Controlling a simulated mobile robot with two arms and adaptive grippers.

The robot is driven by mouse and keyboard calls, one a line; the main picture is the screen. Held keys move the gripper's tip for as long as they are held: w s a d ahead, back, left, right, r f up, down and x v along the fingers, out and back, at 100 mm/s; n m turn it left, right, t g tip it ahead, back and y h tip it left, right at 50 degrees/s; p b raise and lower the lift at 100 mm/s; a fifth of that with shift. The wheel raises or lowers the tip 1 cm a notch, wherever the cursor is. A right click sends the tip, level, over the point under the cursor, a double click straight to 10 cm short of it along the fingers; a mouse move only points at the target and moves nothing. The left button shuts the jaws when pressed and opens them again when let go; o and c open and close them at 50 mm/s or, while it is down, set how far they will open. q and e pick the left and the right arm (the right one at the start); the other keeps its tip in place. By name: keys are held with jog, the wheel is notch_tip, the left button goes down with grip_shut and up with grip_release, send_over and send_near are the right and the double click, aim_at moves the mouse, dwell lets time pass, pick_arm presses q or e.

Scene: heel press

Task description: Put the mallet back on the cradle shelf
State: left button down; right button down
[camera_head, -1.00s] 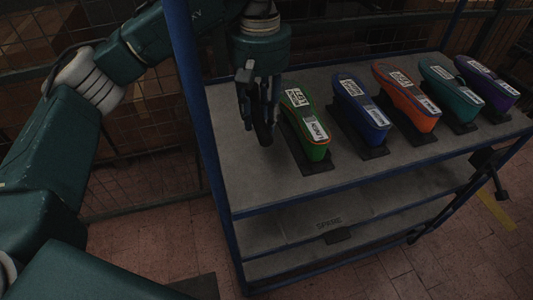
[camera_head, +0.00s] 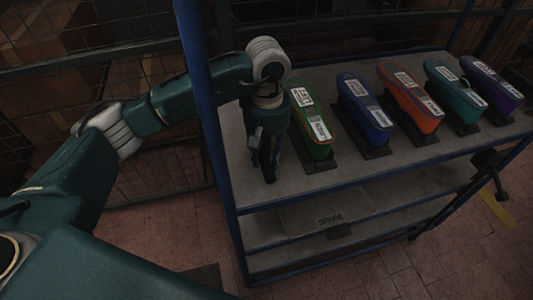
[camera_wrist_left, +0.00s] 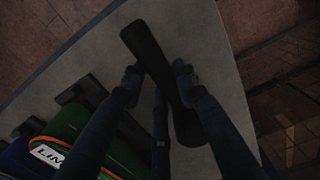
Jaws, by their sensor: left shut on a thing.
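My left gripper (camera_head: 265,160) points down over the left end of the cart's top shelf (camera_head: 235,150), left of the green shoe-shaped piece (camera_head: 310,122). It is shut on a long dark thing (camera_wrist_left: 146,45), which I take to be the mallet. In the left wrist view the gripper's fingers (camera_wrist_left: 157,76) stand either side of it, and it lies slantwise over bare grey shelf. In the head view only a dark bit of it (camera_head: 269,178) shows at the fingertips. I cannot tell whether it touches the shelf. My right gripper is not in view.
Blue (camera_head: 363,108), orange (camera_head: 410,100), teal (camera_head: 455,92) and purple (camera_head: 492,84) shoe-shaped pieces stand in a row on black bases. A blue post (camera_head: 203,90) rises close by my left arm. A lower shelf (camera_head: 290,222) is marked SPARE.

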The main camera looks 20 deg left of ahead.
aim_at(267, 156)
pick_arm(q)
jog(key=c, duration=1.7)
grip_release()
jog(key=shift+f, duration=0.1)
jog(key=o, duration=0.4)
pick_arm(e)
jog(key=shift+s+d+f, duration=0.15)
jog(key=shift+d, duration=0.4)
pick_arm(q)
jog(key=shift+r, duration=0.4)
notch_tip(267, 156, up, 12)
jog(key=b, duration=0.3)
jog(key=shift+f, duration=0.25)
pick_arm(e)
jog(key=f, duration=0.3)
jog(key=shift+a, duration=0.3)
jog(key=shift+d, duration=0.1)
